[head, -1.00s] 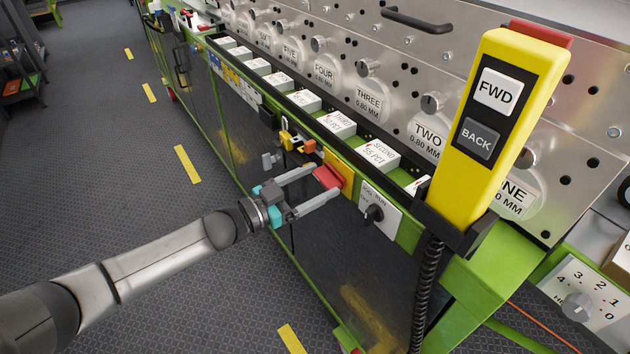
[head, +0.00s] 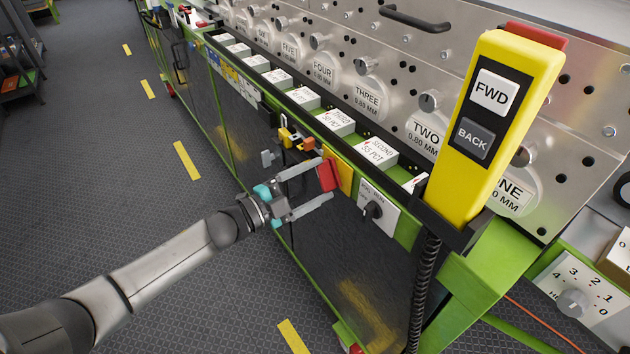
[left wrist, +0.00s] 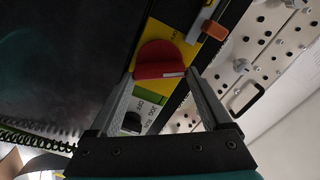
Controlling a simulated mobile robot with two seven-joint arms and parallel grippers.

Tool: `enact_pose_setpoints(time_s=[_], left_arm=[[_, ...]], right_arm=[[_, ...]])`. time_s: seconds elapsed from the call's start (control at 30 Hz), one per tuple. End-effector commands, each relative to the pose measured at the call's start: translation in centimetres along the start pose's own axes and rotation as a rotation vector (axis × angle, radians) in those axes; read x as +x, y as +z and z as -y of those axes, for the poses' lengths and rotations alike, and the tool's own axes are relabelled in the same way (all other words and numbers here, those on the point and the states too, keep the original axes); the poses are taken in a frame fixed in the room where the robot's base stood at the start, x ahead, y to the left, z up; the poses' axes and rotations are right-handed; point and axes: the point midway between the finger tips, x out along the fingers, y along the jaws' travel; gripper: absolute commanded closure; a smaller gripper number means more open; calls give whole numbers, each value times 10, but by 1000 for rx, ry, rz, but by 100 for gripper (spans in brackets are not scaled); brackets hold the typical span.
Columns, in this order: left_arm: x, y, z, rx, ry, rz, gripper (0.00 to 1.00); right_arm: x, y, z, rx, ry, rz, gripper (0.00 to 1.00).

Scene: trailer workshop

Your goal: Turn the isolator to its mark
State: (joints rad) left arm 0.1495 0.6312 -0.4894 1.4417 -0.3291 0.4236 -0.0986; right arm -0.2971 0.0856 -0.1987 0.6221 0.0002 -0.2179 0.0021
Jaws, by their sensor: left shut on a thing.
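The isolator is a red handle (head: 327,174) on a yellow plate (head: 343,172) on the side of the green machine. My left gripper (head: 322,178) is shut on the red handle, with one finger on each side of it. In the left wrist view the red handle (left wrist: 160,58) sits between the fingertips, with a pale line along its near edge. The yellow plate (left wrist: 168,34) shows behind it, with small lettering too blurred to read. The mark cannot be made out. My right gripper is in neither view.
A black rotary switch (head: 373,210) on a white plate is right of the isolator. A yellow FWD/BACK pendant (head: 500,130) stands in front right. Small levers (head: 290,140) are just left. The floor (head: 120,230) left of the machine is clear.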

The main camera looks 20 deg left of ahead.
Motion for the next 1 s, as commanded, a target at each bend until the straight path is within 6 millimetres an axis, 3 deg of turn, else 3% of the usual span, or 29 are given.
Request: enact_pose_setpoints(time_s=[0.5,1.0], left_arm=[[0,1,-4,420,2,0,73],[0,1,-4,557,3,1,73]], right_arm=[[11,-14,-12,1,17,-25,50],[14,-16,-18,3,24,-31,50]])
